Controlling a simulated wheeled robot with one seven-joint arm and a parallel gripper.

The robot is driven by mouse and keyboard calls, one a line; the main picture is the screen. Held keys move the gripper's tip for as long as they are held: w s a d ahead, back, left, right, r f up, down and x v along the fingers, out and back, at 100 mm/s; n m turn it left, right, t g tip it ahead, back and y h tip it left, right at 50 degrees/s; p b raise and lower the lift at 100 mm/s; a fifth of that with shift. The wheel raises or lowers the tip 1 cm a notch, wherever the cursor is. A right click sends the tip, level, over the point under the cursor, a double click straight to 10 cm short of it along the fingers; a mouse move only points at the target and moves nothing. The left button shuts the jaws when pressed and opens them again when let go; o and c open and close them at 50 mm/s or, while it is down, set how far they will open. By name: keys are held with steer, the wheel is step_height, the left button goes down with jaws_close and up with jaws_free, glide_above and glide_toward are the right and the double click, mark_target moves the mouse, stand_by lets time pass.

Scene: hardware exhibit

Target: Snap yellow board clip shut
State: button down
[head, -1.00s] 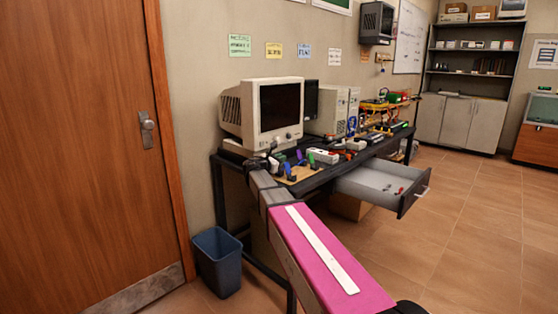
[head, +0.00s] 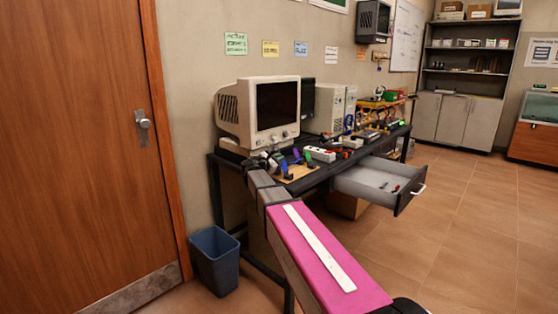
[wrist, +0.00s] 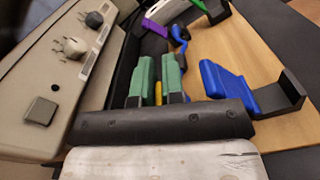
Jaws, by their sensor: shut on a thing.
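The wooden clip board (head: 300,173) lies on the dark bench in front of the monitor. It also shows in the wrist view (wrist: 270,70). My gripper (wrist: 158,80) has two green fingers close together, with a thin bit of the yellow clip (wrist: 158,93) between them. The fingers hide most of this clip, so I cannot tell how far it is closed. A blue clip (wrist: 228,85) with a black bracket stands to the right of the fingers. A purple clip (wrist: 153,28) and another blue one (wrist: 180,38) are beyond them.
The beige monitor (head: 268,108) stands close behind my gripper; its front edge (wrist: 65,75) runs along the left of the wrist view. A white power strip (head: 320,154) lies right of the board. An open drawer (head: 375,183) juts out. A blue bin (head: 215,258) stands left.

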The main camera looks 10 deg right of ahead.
steer(key=c, duration=1.2)
jaws_free()
steer(key=v, duration=1.1)
